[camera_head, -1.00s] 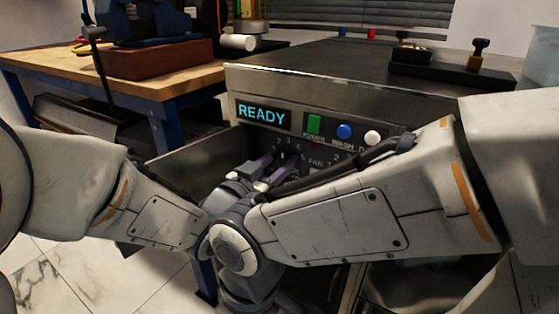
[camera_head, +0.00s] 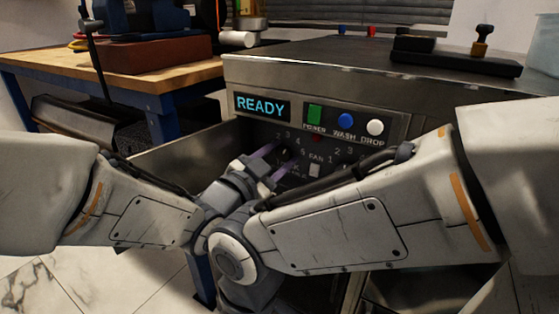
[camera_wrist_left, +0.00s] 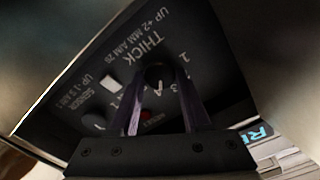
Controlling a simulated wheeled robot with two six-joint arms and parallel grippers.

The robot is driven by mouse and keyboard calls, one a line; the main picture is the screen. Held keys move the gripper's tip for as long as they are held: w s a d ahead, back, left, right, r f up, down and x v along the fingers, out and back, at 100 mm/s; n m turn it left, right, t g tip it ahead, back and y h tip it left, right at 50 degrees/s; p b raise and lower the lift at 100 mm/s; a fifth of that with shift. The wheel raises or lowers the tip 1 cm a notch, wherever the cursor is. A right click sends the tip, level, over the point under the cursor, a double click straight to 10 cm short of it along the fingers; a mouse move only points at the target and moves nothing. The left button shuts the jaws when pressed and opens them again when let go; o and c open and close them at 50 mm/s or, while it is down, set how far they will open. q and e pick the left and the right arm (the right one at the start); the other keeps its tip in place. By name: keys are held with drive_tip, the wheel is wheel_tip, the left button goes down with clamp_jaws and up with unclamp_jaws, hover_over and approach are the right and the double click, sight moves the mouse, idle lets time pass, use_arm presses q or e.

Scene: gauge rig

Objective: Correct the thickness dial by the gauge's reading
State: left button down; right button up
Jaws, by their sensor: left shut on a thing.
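The thickness dial (camera_wrist_left: 158,76) is a small dark round knob on the black panel, under the white word THICK in the left wrist view. My left gripper (camera_head: 274,162) has its purple fingers at the panel's numbered dial in the head view. In the left wrist view my left gripper (camera_wrist_left: 160,100) has a finger on each side of the knob and is shut on it. The dial's pointer is too dim to read surely. A lit display (camera_head: 262,105) reads READY. My right gripper is hidden behind arm parts. No gauge reading is legible.
Green (camera_head: 314,114), blue (camera_head: 345,119) and white (camera_head: 375,127) buttons sit above the dials, labelled POWER, WASH and DROP. A dark block with a brass-coloured knob (camera_head: 456,57) lies on the machine's top. A wooden bench (camera_head: 120,76) stands at left. My arms crowd the panel's front.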

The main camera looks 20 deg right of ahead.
use_arm(q)
drive_tip(key=shift+m+b, duration=0.3)
drive_tip(key=shift+m, duration=0.3)
drive_tip(key=shift+c, duration=1.9)
unclamp_jaws()
drive_tip(key=shift+s, duration=0.1)
drive_tip(key=b+v, duration=0.1)
drive_tip(key=v, duration=0.9)
drive_tip(key=shift+a, duration=0.2)
